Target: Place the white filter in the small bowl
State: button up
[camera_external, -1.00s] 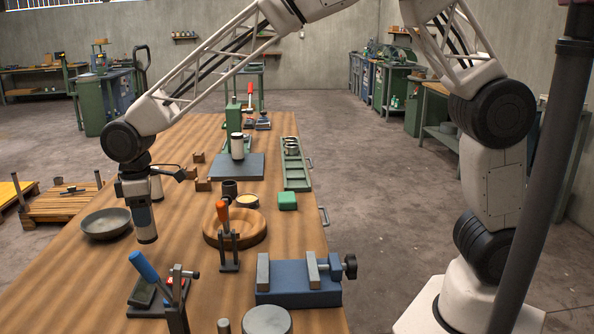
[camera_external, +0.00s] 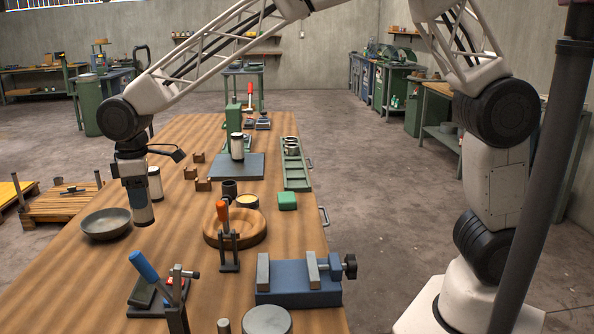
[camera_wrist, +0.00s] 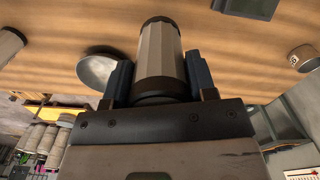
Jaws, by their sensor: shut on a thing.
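My gripper (camera_external: 138,190) is shut on a white filter (camera_wrist: 160,55), a pale ribbed cylinder with dark end caps. The filter's lower end shows below the fingers in the external view (camera_external: 143,214). A grey metal bowl (camera_external: 106,223) sits on the table just left of the held filter; it also shows left of the gripper in the wrist view (camera_wrist: 97,68). The filter appears beside the bowl, not over it. A second white filter (camera_external: 155,184) stands just behind my gripper, partly hidden. A third white filter (camera_external: 237,146) stands at the green press.
A round wooden ring (camera_external: 212,236) with an orange-handled clamp lies right of the bowl. A blue vise (camera_external: 290,290) and a blue-handled clamp (camera_external: 145,266) stand in front. Small wooden blocks (camera_external: 202,185) lie behind. Bare wood surrounds the bowl's right side.

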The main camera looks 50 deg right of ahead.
jog(key=w+d+f, duration=0.3)
jog(key=w+d, duration=0.3)
jog(key=shift+w+f+m, duration=0.15)
jog(key=shift+w+m, duration=0.15)
dwell(0.3)
send_over(108, 228)
jog(key=shift+f, duration=0.75)
dwell(0.4)
jog(key=shift+f, duration=1.75)
jog(key=shift+f, duration=0.1)
